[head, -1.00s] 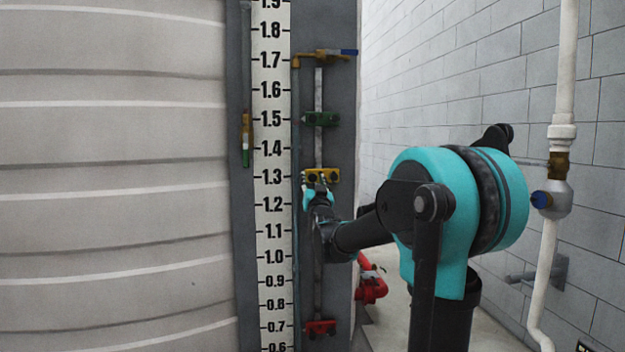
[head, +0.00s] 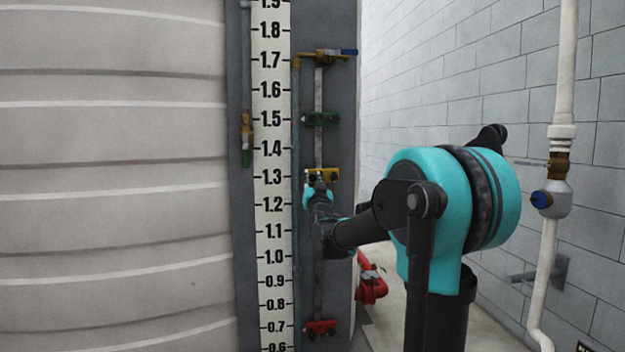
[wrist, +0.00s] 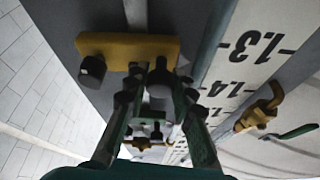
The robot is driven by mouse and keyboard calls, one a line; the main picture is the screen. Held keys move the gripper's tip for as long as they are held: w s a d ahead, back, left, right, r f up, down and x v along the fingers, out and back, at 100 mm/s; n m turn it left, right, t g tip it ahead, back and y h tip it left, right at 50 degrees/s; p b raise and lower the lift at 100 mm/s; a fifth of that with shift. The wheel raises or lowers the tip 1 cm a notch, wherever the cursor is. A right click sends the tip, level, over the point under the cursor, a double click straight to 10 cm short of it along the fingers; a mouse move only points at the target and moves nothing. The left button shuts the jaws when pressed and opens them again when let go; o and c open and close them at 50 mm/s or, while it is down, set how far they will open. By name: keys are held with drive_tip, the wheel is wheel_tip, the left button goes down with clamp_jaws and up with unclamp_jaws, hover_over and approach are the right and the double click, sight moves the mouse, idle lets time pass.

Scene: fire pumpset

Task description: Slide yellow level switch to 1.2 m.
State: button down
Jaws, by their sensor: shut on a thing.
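The yellow level switch (head: 330,175) is on the vertical rod beside the scale, level with the 1.3 mark in the head view. In the wrist view the yellow switch (wrist: 120,48) shows as a plate with two dark knobs. My gripper (head: 318,183) is at the left part of the switch. In the wrist view my gripper (wrist: 162,82) has its fingertips on either side of one knob, shut on it. The white scale (head: 271,190) runs beside the rod, with the 1.2 mark below the switch.
A green switch (head: 320,119) sits higher on the rod near 1.5, and a red switch (head: 320,328) sits low near 0.7. A brass valve (head: 325,56) with a blue handle is at the rod's top. The rod between yellow and red is partly behind my arm.

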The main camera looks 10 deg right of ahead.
wheel_tip(320, 180, down, 10)
drive_tip(key=shift+f, duration=0.25)
idle(0.3)
drive_tip(key=c, duration=1.3)
unclamp_jaws()
drive_tip(key=shift+s, duration=0.1)
drive_tip(key=v, duration=1.2)
